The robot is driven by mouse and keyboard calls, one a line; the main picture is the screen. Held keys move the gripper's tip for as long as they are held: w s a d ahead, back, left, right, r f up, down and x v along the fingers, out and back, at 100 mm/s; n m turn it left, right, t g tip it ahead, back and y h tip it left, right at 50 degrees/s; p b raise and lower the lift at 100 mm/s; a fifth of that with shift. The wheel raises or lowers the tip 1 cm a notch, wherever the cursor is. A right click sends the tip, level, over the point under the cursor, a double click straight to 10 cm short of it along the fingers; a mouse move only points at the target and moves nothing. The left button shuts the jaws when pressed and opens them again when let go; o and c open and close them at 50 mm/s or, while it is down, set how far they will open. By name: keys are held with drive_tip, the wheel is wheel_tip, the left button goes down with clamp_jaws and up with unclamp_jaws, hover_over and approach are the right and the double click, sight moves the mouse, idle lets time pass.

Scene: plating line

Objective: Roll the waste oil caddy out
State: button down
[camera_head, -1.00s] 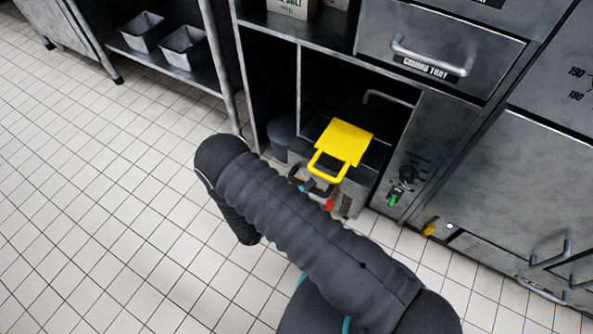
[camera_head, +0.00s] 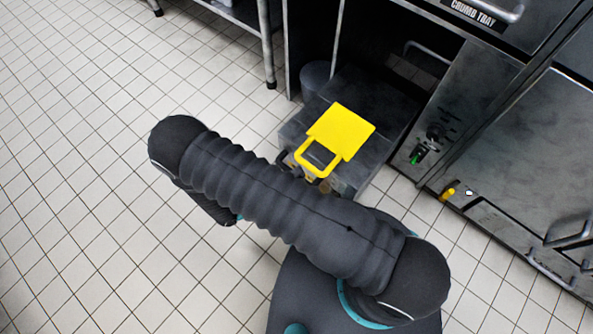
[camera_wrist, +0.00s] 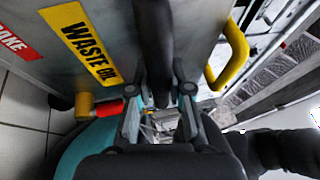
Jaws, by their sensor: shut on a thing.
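The waste oil caddy (camera_head: 366,162) is a grey box with a yellow lid flap and yellow loop handle (camera_head: 340,132) on top. It stands partly out of the open bay under the counter, its front over the floor tiles. In the wrist view its grey front (camera_wrist: 118,22) carries a yellow "WASTE OIL" label (camera_wrist: 80,42), and the yellow handle (camera_wrist: 228,58) shows at right. My gripper (camera_wrist: 159,90) is shut on a dark bar (camera_wrist: 153,40) at the caddy's front. My arm hides the gripper in the head view.
A red label ending in "AKE" (camera_wrist: 16,38) and a red-and-yellow part (camera_wrist: 102,108) are at left in the wrist view. A dark round bin (camera_head: 316,75) stands beside the caddy. A control panel (camera_head: 440,130) borders the bay at right. Tiled floor is clear at left.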

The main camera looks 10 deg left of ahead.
drive_tip(key=c, duration=1.1)
unclamp_jaws()
drive_tip(key=shift+a, duration=0.1)
drive_tip(key=shift+o, duration=0.2)
drive_tip(key=v, duration=1.2)
